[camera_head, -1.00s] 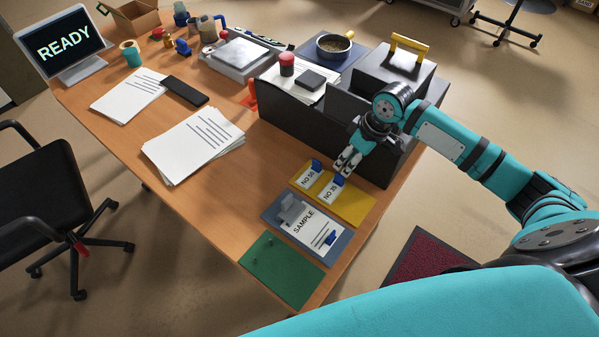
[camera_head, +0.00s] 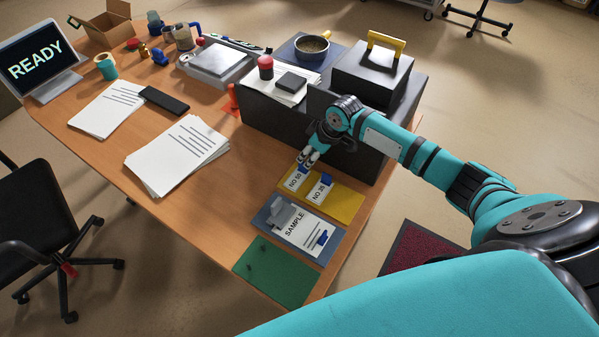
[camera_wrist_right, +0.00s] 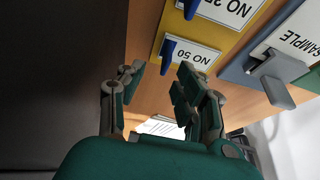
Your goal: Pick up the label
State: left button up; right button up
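Two white labels with blue tabs lie on a yellow mat (camera_head: 346,208) at the table's right end. The left one, reading "NO 50" (camera_head: 293,182), also shows in the right wrist view (camera_wrist_right: 196,56). The other label (camera_head: 318,191) reads "NO" and a number I cannot read surely; part of it shows in the wrist view (camera_wrist_right: 232,10). My right gripper (camera_head: 309,157) is over the mat's far left edge, close to the NO 50 label's blue tab. In the wrist view my right gripper (camera_wrist_right: 160,84) is open and empty, with the tab just beyond its fingers. My left gripper is not in view.
A dark box organizer (camera_head: 270,121) stands directly behind the mat, close to my right gripper. A blue-grey mat (camera_head: 268,222) with a SAMPLE card and a green mat (camera_head: 277,272) lie in front. A paper stack (camera_head: 160,170) lies to the left, with bare table between.

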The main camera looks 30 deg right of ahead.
aim_at(303, 162)
jog(key=x, duration=0.4)
jog(key=shift+s+a+p, duration=0.3)
jog(key=shift+p, duration=0.05)
jog(key=shift+w+a+f, duration=0.1)
jog(key=shift+w+f, duration=0.1)
jog(key=shift+f, duration=0.25)
grip_shut()
